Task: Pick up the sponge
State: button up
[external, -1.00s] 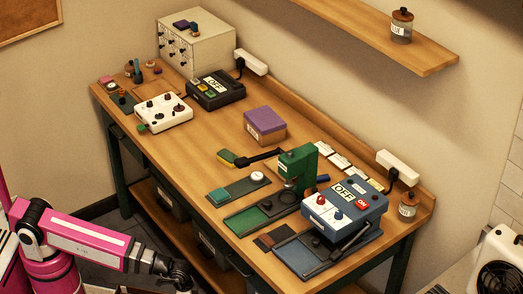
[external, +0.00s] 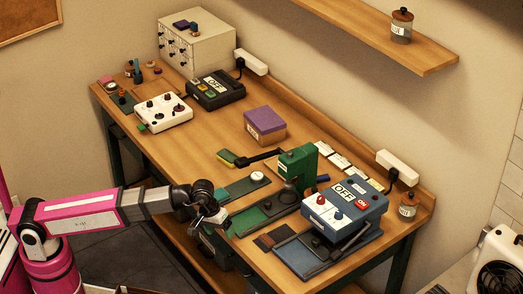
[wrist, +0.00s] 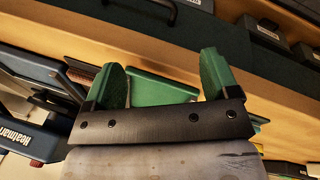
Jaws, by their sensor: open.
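I cannot tell for sure which thing is the sponge. A small rust-brown flat piece (external: 268,242) lies near the table's front edge, and a rough brown strip (wrist: 82,76) shows left of my fingers in the wrist view. A small pinkish block (external: 106,79) is at the table's far left corner. My gripper (external: 218,222) is at the table's front edge, left of the green plate (external: 250,222). In the wrist view its green fingers (wrist: 160,85) are apart, with nothing held between them; part of a green plate (wrist: 150,84) shows beyond.
A green press (external: 297,168) with a black lever stands at the table's middle right. A blue-grey control box (external: 345,211) is right of it. A purple-lidded box (external: 265,121) stands behind.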

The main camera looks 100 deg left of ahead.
jog(key=s+a+r+n+h, duration=0.15)
jog(key=a+r+n, duration=0.35)
jog(key=a+r, duration=0.5)
jog(key=n+t+h, duration=0.4)
jog(key=n+h, duration=0.1)
jog(key=n, duration=0.1)
send_over(224, 151)
jog(key=d, duration=1)
notch_tip(224, 151, down, 3)
jog(key=s+a+f+n+t, duration=0.1)
jog(key=s+a, duration=0.1)
jog(key=a, duration=0.3)
jog(key=s+a+f+n+t+h, duration=0.1)
jog(key=s+a, duration=0.2)
jog(key=a, duration=0.2)
jog(key=s+a+f+n+t, duration=0.1)
jog(key=s+a+n, duration=0.1)
jog(key=a, duration=0.2)
jog(key=shift+s+a+f+t+h, duration=0.2)
jog(key=shift+a+f+t+h, duration=0.1)
jog(key=shift+a+t, duration=0.1)
jog(key=x, duration=0.5)
jog(key=shift+f, duration=0.1)
jog(key=shift+a+x, duration=0.2)
jog(key=shift+x, duration=2.6)
jog(key=shift+w+f, duration=0.1)
jog(key=c, duration=1)
